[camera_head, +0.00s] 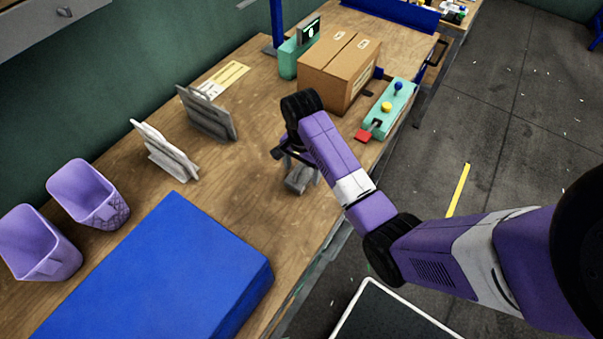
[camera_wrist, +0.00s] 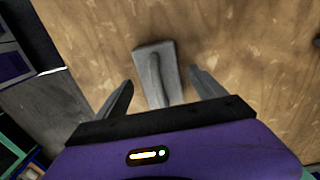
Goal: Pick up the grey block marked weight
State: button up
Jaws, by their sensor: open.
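The grey block (camera_head: 298,180) lies on the wooden workbench, just below my gripper in the head view. In the wrist view the grey block (camera_wrist: 155,70) has a raised ridge along its top and sits between my two fingers. My gripper (camera_wrist: 160,92) is open, with one finger to each side of the block and visible gaps between. In the head view my gripper (camera_head: 297,170) points down over the block and partly hides it. Any marking on the block is too small to read. I cannot tell the exact height of the fingertips.
A cardboard box (camera_head: 338,68) and a teal control box (camera_head: 391,108) with a red part stand beyond my arm. Grey and white plates (camera_head: 207,114) stand to the left. A large blue block (camera_head: 150,275) and purple bins (camera_head: 88,195) are nearer. Bare wood surrounds the grey block.

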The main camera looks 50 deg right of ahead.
jog(key=shift+f, duration=0.85)
jog(key=shift+c, duration=0.4)
grip_shut()
jog(key=shift+w+r, duration=0.1)
jog(key=shift+r, duration=0.05)
